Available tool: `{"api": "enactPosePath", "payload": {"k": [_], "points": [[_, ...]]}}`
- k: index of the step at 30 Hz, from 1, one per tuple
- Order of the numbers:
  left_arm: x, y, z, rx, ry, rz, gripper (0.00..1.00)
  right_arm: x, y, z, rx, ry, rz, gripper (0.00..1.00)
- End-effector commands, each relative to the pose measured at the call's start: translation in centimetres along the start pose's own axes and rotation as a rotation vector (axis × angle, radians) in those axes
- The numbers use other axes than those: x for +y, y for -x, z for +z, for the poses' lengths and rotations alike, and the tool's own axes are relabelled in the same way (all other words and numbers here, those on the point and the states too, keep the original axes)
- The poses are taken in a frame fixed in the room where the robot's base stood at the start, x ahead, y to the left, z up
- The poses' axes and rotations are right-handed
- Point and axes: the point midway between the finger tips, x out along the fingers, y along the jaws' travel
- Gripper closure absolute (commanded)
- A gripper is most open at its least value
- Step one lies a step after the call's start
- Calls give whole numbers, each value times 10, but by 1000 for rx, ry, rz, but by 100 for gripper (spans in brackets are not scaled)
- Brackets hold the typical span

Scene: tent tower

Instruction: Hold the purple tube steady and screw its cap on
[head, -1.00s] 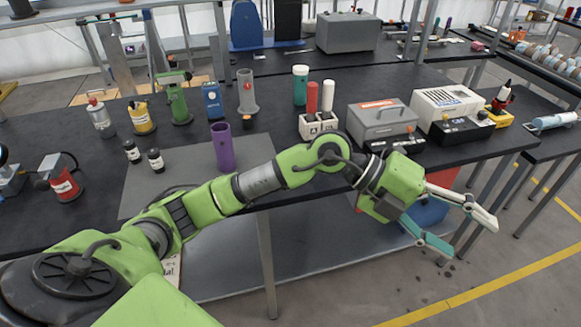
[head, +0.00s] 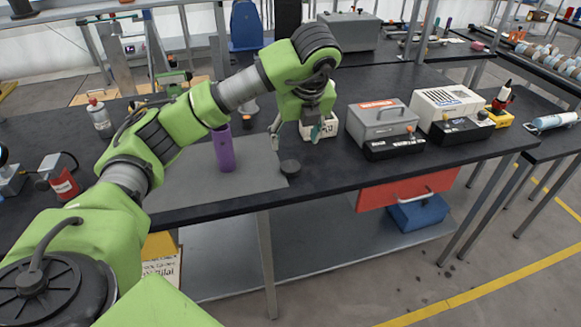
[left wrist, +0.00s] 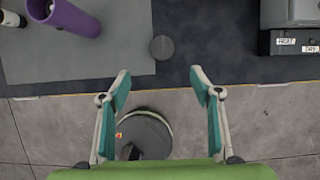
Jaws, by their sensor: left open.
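The purple tube (head: 224,152) stands upright on the grey mat (head: 185,188). It also shows at the top left of the left wrist view (left wrist: 68,17), with a dark open mouth. A dark round disc that looks like its cap (head: 290,168) lies flat at the mat's right edge, apart from the tube; it also shows in the left wrist view (left wrist: 162,47). My left gripper (head: 297,132) is open and empty, pointing down above the disc. In the left wrist view its fingertips (left wrist: 160,74) are spread below the disc. My right gripper is not in view.
A grey toolbox (head: 381,117) and a black device (head: 395,147) stand right of the gripper. The table's front edge is close to the disc. My left arm hides several objects at the back left.

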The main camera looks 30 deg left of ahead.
Motion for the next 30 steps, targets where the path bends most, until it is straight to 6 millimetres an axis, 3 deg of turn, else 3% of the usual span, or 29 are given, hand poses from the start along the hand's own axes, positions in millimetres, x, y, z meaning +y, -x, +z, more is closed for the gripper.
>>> {"api": "enactPosePath", "payload": {"k": [5,10,19,30], "points": [[-1,-4,-2,3,-2,-1,42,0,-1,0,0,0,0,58],[0,-32,-4,8,-2,1,42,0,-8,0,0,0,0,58],[-1,-79,-1,5,-3,0,42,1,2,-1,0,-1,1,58],[-1,-87,-1,3,-4,-2,42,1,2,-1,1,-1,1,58]]}}
